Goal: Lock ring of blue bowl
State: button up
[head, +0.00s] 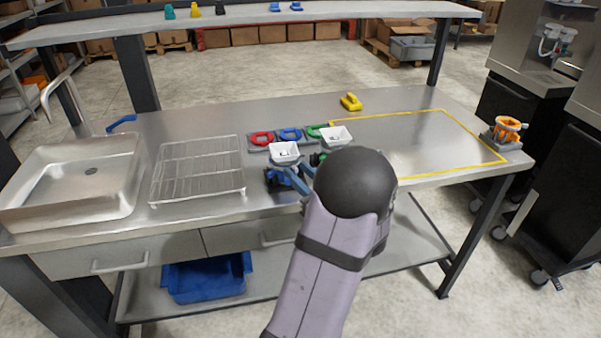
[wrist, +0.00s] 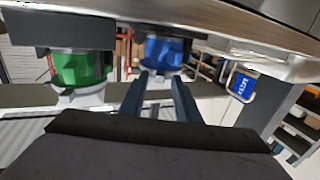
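Two white bowls stand near the middle of the bench. The left one, the blue unit's bowl (head: 284,149), sits above a dark blue body (head: 275,178). The right bowl (head: 337,134) sits above a green part, mostly hidden by my arm. My gripper (head: 291,169) is at the front of the blue unit. In the wrist view, its two dark fingers (wrist: 161,79) are apart and point at the blue cylinder (wrist: 163,51), which looks upside down there. I cannot tell whether they touch it. The green cylinder (wrist: 80,67) is to the left.
Red (head: 262,138), blue (head: 290,134) and green (head: 314,130) rings lie behind the bowls. An orange unit (head: 507,129) stands at the right end.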

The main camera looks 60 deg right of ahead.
grip_shut()
jog(key=shift+d, duration=0.1)
jog(key=shift+s+d+n+t+y+p, duration=0.2)
jog(key=shift+d+n+t+y, duration=0.25)
jog(key=shift+n+y, duration=0.5)
jog(key=shift+s+d+n+t+y+p, duration=0.2)
jog(key=shift+d+n+y, duration=0.35)
jog(key=shift+y, duration=0.7)
jog(key=shift+d+n+y, duration=0.5)
jog(key=shift+n+y, duration=0.25)
jog(key=shift+y, duration=0.45)
jog(key=shift+d+n+y, duration=0.45)
jog(key=shift+n+y, duration=0.3)
jog(key=shift+y, duration=0.45)
grip_release()
